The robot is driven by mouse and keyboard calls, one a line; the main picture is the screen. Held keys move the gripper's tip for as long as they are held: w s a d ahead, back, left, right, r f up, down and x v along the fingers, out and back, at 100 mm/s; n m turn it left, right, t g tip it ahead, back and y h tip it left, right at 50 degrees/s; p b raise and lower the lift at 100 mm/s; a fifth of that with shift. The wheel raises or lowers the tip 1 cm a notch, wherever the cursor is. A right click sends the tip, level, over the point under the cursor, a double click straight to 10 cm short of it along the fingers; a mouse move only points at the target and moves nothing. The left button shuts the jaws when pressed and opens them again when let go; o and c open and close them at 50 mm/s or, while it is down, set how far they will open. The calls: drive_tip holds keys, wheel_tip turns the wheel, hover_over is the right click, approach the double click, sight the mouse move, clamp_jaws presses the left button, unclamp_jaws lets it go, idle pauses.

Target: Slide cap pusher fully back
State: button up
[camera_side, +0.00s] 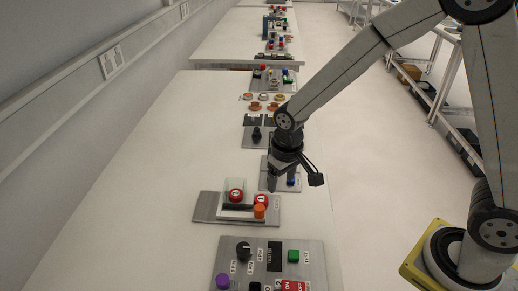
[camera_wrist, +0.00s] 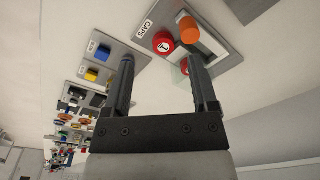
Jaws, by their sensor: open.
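The caps station is a grey plate (camera_side: 207,208) on the table, with a light bar-shaped slider along its front. An orange knob (camera_side: 259,211), which looks like the pusher's handle, stands at its right end; it also shows in the wrist view (camera_wrist: 189,29). One red cap (camera_side: 262,201) sits just behind the knob. Another red cap (camera_side: 235,196) sits further left by a clear cover. My gripper (camera_side: 281,185) is open and empty, above and behind the station's right end. In the wrist view, my fingers (camera_wrist: 161,65) point toward the plate, apart from the knob.
A control panel (camera_side: 235,270) with a black dial, purple and green buttons lies in front. A small panel with a blue button (camera_side: 291,181) lies under my gripper. More panels line the table behind. The table's left side (camera_side: 130,190) is clear.

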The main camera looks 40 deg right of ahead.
hover_over(259, 208)
wheel_tip(259, 208, down, 2)
drive_tip(key=shift+f+g, duration=0.2)
drive_tip(key=shift+g, duration=0.2)
drive_tip(key=shift+d, duration=0.1)
drive_tip(key=shift+f, duration=0.1)
drive_tip(key=shift+f, duration=3.8)
drive_tip(key=shift+c, duration=0.2)
clamp_jaws()
